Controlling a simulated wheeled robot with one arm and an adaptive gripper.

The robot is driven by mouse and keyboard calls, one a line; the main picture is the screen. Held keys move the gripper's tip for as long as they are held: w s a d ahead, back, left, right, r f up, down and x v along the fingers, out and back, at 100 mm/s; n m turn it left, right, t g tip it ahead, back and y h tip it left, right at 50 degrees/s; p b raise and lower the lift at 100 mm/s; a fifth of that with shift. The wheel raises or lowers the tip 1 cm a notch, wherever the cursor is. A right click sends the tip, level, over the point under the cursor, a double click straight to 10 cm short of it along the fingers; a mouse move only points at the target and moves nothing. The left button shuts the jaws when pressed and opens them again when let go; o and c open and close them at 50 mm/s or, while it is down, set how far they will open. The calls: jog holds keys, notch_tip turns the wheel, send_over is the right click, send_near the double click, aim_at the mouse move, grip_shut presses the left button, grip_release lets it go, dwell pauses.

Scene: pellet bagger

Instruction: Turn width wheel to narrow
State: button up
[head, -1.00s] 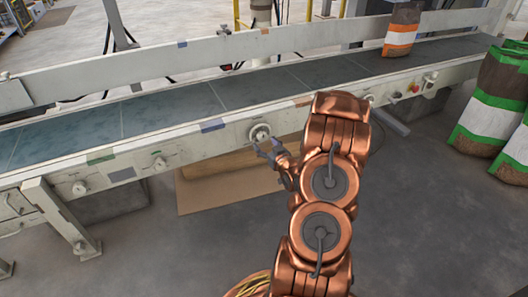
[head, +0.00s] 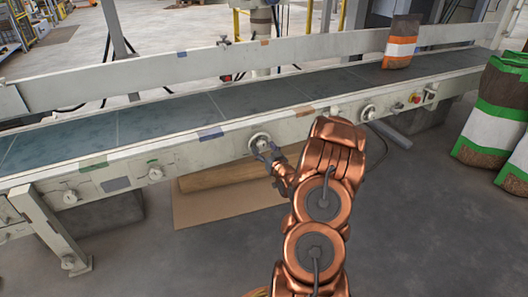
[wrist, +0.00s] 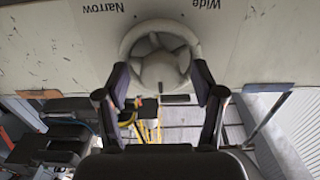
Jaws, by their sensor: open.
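The width wheel (head: 260,142) is a pale round handwheel on the front rail of the conveyor. In the wrist view the wheel (wrist: 160,62) shows upright-on, with dark slots between its spokes. The upside-down labels Narrow (wrist: 103,7) and Wide (wrist: 206,4) are on the panel at its upper left and upper right. My gripper (head: 268,156) is open at the wheel's lower side. In the wrist view my gripper (wrist: 160,75) has one dark finger on each side of the wheel's lower rim. I cannot tell whether the fingers touch it.
Other knobs (head: 155,173) (head: 368,112) sit along the same rail. An orange-striped bag (head: 401,42) stands on the belt (head: 255,95). Green-striped bags (head: 493,125) stand on the floor at right. Cardboard (head: 225,205) lies under the conveyor.

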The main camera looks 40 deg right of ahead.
jog(key=shift+w+d, duration=0.1)
jog(key=shift+w, duration=0.2)
jog(key=c, duration=1.1)
jog(key=shift+c, duration=0.2)
jog(key=shift+r+m+p, duration=0.2)
jog(key=shift+m+p, duration=0.1)
jog(key=shift+p, duration=0.4)
